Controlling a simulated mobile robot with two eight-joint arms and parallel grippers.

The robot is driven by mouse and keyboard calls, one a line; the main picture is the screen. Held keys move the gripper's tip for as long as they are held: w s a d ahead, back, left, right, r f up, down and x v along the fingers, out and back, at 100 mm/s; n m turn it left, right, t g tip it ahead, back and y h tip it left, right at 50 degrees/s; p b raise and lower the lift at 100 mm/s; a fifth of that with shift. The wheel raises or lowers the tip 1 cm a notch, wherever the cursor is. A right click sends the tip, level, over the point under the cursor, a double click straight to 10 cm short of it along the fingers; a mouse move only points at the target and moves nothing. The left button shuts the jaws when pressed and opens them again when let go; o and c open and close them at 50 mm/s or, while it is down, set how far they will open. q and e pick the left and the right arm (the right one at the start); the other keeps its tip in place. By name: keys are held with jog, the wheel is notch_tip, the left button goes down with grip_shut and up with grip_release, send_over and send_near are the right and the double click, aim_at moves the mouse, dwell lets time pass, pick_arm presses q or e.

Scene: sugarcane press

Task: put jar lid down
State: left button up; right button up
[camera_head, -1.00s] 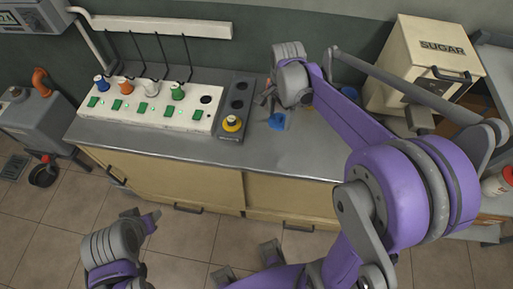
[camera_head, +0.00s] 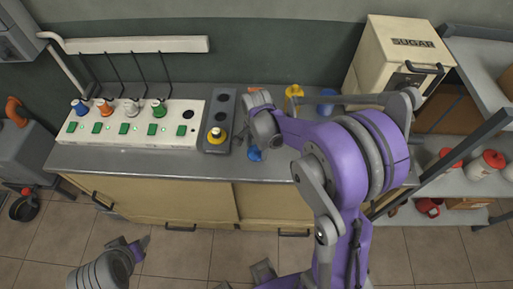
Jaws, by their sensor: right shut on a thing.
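My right gripper (camera_head: 248,146) is over the front part of the grey counter, right of the panel with the yellow knob. It is shut on a small blue lid (camera_head: 255,154), which shows just below the gripper. The fingers are small and partly hidden by the wrist. I cannot tell whether the lid touches the counter. A yellow jar-like thing (camera_head: 294,92) and a blue one (camera_head: 327,102) stand at the back of the counter, partly behind my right arm. My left gripper (camera_head: 140,245) is low at the bottom left, in front of the counter; its jaws are unclear.
A cream SUGAR box (camera_head: 395,60) stands at right. Shelves (camera_head: 465,185) hold red-lidded jars.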

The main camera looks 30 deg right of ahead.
aim_at(256, 148)
jog(key=shift+f, duration=0.2)
jog(key=o, duration=1.1)
jog(key=shift+r, duration=0.5)
notch_tip(256, 148, up, 10)
jog(key=r+p, duration=0.1)
jog(key=s+a+n+t, duration=0.2)
jog(key=s+a+n, duration=0.1)
jog(key=s+n, duration=0.4)
jog(key=s+a+n+t, duration=0.3)
jog(key=s+n, duration=0.4)
jog(key=n, duration=0.1)
jog(key=shift+s+a+f+t, duration=0.15)
jog(key=shift+s+a+t, duration=0.15)
jog(key=shift+s+a, duration=0.1)
